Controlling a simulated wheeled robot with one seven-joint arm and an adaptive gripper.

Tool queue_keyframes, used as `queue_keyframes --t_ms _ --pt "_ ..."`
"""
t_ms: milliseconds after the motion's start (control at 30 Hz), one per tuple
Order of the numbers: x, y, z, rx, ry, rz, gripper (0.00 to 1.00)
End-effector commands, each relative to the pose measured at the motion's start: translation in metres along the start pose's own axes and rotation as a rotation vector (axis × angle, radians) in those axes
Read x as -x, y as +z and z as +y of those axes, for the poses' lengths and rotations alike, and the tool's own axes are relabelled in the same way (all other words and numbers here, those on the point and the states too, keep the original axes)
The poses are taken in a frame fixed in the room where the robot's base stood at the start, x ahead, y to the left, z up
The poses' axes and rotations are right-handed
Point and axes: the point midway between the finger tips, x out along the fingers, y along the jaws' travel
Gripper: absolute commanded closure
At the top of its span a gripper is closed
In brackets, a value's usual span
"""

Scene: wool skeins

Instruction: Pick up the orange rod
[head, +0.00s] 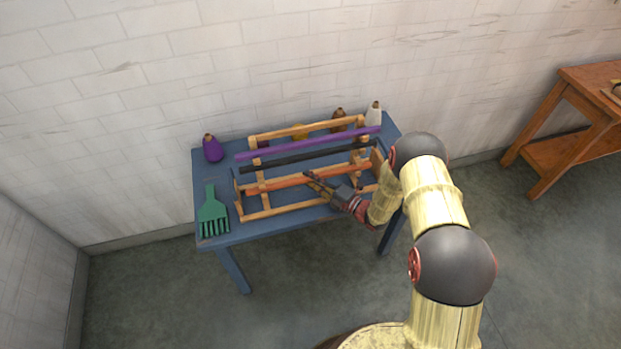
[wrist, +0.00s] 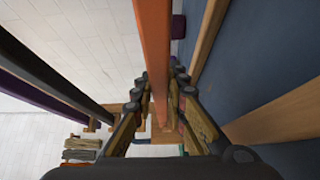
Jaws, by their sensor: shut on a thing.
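The orange rod (head: 290,182) lies across a wooden rack (head: 266,201) on the blue table, the lowest of three rods in the head view. My gripper (head: 312,181) reaches it from the lower right, near the middle of the rod. In the wrist view the orange rod (wrist: 153,55) runs between the two fingers of my gripper (wrist: 160,92), which are shut on it. In the head view the rod appears at its place along the rack; I cannot tell whether it is lifted clear of its supports.
A black rod (head: 300,159) and a purple rod (head: 290,147) lie above it on the rack. A green brush-like tool (head: 212,213) and a purple skein (head: 212,149) are at the left of the blue table (head: 240,231). A white skein (head: 374,113) stands at the back right.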

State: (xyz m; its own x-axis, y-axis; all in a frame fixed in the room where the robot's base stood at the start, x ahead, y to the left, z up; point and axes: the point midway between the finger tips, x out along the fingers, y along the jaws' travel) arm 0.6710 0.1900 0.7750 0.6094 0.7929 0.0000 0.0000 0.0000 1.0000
Motion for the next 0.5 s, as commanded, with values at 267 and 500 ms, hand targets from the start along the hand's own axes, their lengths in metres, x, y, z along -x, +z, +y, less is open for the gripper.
queue_keyframes --t_ms 267,500 --pt "0.0 0.0 0.001 -0.001 -0.001 -0.001 1.0" --pt "0.0 0.0 0.019 0.001 0.001 0.0 1.0"
